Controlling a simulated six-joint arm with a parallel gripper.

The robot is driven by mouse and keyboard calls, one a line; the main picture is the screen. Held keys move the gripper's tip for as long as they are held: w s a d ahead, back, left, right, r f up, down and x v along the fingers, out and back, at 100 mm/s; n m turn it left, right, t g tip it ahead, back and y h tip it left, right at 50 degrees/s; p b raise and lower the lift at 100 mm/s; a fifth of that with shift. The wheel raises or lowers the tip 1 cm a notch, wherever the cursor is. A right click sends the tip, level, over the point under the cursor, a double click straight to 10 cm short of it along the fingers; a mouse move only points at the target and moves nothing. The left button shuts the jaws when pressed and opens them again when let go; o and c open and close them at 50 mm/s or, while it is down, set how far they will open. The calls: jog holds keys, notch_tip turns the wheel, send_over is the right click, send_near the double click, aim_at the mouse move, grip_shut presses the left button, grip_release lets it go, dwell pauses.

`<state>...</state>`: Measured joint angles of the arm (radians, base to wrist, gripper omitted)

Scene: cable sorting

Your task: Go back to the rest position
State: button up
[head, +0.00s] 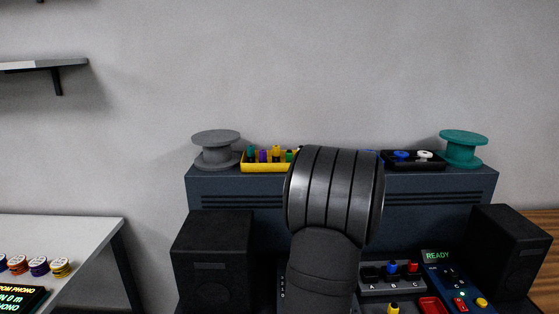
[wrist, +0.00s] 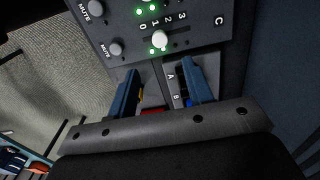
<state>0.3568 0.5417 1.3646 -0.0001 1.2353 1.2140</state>
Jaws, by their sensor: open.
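In the wrist view my gripper (wrist: 157,95) points at a dark control panel (wrist: 205,28), with its two blue fingers apart and nothing seen between them. The panel carries knobs marked MUTE, a white knob (wrist: 160,40) by the numbers 0 to 3, and lit green lamps. In the head view my dark arm stands in the middle and hides part of the console; my gripper's fingers do not show there. A socket block (head: 392,277) marked A, B, C holds blue and red plugs in the head view. Part of it shows between and behind the fingers in the wrist view.
Black speakers stand left (head: 213,262) and right (head: 510,250) of the console. A grey spool (head: 216,150), a yellow tray (head: 265,168) of coloured pieces, a black tray (head: 415,166) and a teal spool (head: 463,149) sit on the back ledge. A green READY display (head: 437,256) is lit. A white table (head: 60,232) stands left.

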notch_tip(320, 180, down, 10)
jog(key=shift+f, duration=0.15)
jog(key=shift+s, duration=0.35)
jog(key=o, duration=1)
jog(key=shift+a, duration=0.1)
jog(key=shift+o, duration=0.8)
jog(key=a+r+h, duration=0.2)
jog(key=a+r, duration=0.1)
jog(key=r, duration=0.5)
jog(key=a+r+h, duration=0.2)
jog(key=a+r, duration=0.2)
jog(key=r, duration=0.4)
jog(key=shift+w+a+r, duration=0.25)
jog(key=shift+w, duration=0.15)
jog(key=x, duration=0.9)
jog(key=shift+d+h, duration=0.3)
jog(key=shift+d, duration=0.05)
